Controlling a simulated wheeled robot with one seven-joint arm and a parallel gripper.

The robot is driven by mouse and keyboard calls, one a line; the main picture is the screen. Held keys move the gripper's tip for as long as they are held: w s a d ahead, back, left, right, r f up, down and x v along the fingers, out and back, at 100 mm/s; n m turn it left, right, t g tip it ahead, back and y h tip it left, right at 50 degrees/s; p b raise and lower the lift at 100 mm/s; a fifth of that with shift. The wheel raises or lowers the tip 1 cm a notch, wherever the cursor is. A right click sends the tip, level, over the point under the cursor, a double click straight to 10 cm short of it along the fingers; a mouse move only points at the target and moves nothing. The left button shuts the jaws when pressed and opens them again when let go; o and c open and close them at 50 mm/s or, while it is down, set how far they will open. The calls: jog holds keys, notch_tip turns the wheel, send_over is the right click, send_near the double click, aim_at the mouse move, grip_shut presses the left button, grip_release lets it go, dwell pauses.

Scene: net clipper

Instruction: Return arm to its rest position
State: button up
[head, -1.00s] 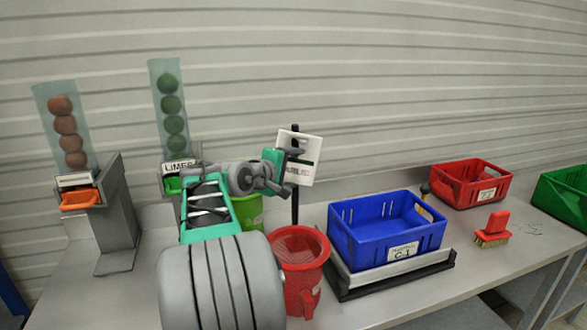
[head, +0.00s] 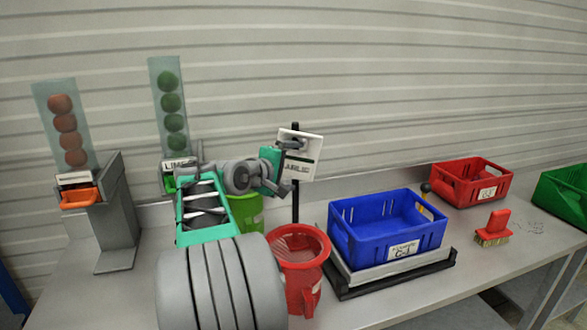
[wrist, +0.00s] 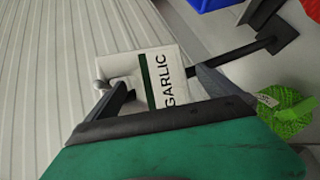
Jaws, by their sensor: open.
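My gripper (head: 292,163) is raised above the bench in front of a white sign (head: 309,156) on a dark post. In the wrist view its two dark fingers (wrist: 160,92) stand apart with nothing gripped. The sign (wrist: 157,72) shows between them there, with a green stripe and the word GARLIC. I cannot tell exactly how far the fingertips are from the sign. My arm reaches up from the bottom of the head view, bent at the teal link, and hides part of the bench.
A red mesh bin (head: 297,262) and a green bin (head: 250,212) stand close beside my arm. A blue crate (head: 372,252) sits on a scale at right. A red crate (head: 468,186), brush (head: 495,226) and green crate (head: 565,190) lie further right. Dispensers (head: 120,210) stand left.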

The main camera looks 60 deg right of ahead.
jog(key=s+v, duration=0.1)
jog(key=v, duration=0.6)
jog(key=w+a+f+t+y, duration=0.25)
jog(key=w+a+f, duration=0.2)
jog(key=a, duration=0.35)
jog(key=w+a+f+n+t+y, duration=0.1)
jog(key=w+a+f+t+y, duration=0.25)
jog(key=a, duration=0.55)
jog(key=w+a+f+t+y, duration=0.1)
jog(key=w+a+f+y, duration=0.1)
jog(key=w+a+f, duration=0.45)
jog(key=s+a+f+g+y, duration=0.1)
jog(key=s+a+f+y, duration=0.1)
jog(key=a, duration=0.6)
jog(key=s+a+f+y, duration=0.2)
jog(key=s+a+f, duration=0.3)
jog(key=a, duration=0.4)
jog(key=s+a+f+g+y, duration=0.1)
jog(key=s+a+f, duration=0.3)
jog(key=a, duration=0.4)
jog(key=shift+a+n+g+y, duration=0.15)
jog(key=shift+n+g+y, duration=0.2)
jog(key=shift+y, duration=0.45)
jog(key=shift+r, duration=0.1)
